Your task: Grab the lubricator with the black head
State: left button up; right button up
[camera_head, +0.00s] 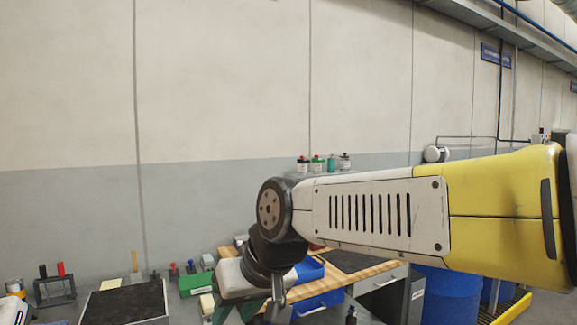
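My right arm reaches in from the right, and its dark wrist joints bend down over the workbench. My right gripper (277,304) is low in the middle, seen only in part near the bottom edge. I cannot tell whether its fingers are apart or hold something. A small dark-topped object (351,315) shows at the bottom edge to its right, cut off by the frame; I cannot tell whether it is the lubricator. No lubricator with a black head is clearly recognisable.
Several small bottles (317,164) stand behind my arm. A wooden-topped bench (382,268) with blue bins (318,304) is below. A green box (195,284), a black-topped surface (124,303) and a tool rack (55,291) are left. A blue barrel (447,296) stands right.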

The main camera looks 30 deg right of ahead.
aim_at(302, 164)
jog(key=i+l+u, duration=0.2)
jog(key=l, duration=0.45)
jog(key=l+u, duration=0.15)
jog(key=l, duration=0.45)
jog(key=i+l+u, duration=0.2)
jog(key=l, duration=0.5)
jog(key=k, duration=0.05)
